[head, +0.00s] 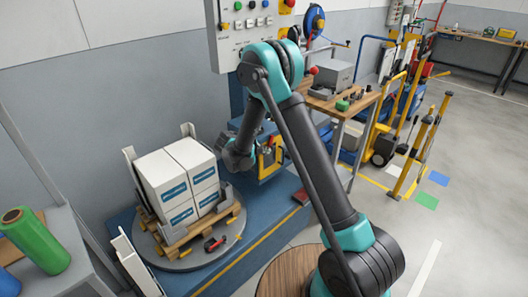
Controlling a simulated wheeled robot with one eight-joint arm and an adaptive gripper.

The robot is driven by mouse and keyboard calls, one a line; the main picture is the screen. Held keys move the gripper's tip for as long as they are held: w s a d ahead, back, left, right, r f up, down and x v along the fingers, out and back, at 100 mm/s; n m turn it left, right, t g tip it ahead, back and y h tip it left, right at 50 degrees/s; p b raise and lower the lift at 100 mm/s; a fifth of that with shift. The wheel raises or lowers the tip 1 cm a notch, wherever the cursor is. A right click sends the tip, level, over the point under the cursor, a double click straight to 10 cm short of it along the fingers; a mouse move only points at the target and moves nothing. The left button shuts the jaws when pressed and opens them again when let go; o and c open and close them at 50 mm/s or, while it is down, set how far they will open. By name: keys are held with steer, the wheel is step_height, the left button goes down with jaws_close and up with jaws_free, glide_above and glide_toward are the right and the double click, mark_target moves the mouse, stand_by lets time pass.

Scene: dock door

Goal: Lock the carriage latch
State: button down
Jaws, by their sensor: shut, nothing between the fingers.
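A yellow-framed part (269,160), which looks like the carriage, stands behind my arm at the back of the blue base. I cannot make out its latch; my wrist and arm cover part of that area. My gripper (235,165) points down just left of the yellow frame, near the right side of the stacked boxes. It is small and dark here; it is shut and empty. I cannot tell whether it touches the frame.
White boxes (182,181) stand on a wooden pallet on the grey turntable (190,262). A small red and black tool (215,243) lies at its front. A control panel (250,25) is above. A workbench (338,105) and yellow carts stand right; open floor lies beyond.

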steer(key=shift+r, duration=0.1)
steer(key=shift+r, duration=0.7)
steer(key=v, duration=1.2)
steer(key=shift+w+d+r, duration=0.1)
